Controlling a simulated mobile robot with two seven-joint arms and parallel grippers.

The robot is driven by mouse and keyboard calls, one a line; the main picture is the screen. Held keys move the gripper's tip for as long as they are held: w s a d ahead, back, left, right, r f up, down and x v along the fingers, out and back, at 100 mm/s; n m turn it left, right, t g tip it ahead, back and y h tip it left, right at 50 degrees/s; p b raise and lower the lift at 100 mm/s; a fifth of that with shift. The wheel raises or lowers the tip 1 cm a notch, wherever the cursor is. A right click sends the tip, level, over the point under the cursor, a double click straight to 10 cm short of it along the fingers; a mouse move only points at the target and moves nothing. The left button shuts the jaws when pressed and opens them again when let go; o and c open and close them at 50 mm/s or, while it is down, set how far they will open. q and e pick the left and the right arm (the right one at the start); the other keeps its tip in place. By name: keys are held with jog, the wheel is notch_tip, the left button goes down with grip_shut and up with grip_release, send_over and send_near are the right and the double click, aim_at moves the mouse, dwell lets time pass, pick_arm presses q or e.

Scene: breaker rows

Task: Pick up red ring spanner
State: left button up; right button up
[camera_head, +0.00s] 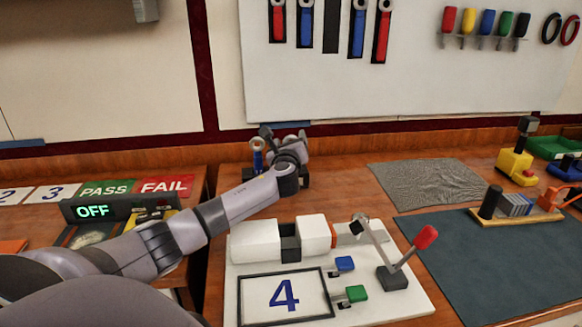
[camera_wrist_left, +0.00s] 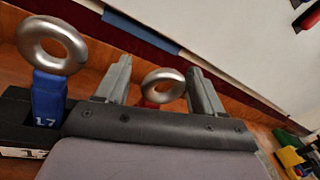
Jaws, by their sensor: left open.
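The red ring spanner (camera_wrist_left: 164,87) shows in the left wrist view as a steel ring with a small bit of red handle below it. My left gripper (camera_wrist_left: 160,82) is open, with one finger on each side of that ring in the picture. The rest of the handle is hidden behind the gripper body. Whether the fingers touch the spanner I cannot tell. In the head view my left gripper (camera_head: 291,143) is at the back of the bench. A blue ring spanner (camera_wrist_left: 48,95) marked 17 stands upright to the left; it also shows in the head view (camera_head: 258,152).
A wall board (camera_head: 420,85) holds red and blue spanners and several screwdrivers. A white fixture plate (camera_head: 375,308) with a lever and the number 4 lies in front of my arm. A grey mat (camera_head: 428,184) to the right is clear.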

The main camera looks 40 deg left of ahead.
pick_arm(q)
jog(key=shift+w+a, duration=0.3)
jog(key=shift+w, duration=0.1)
jog(key=shift+c, duration=0.3)
jog(key=c, duration=1.1)
grip_shut()
jog(key=shift+r, duration=0.15)
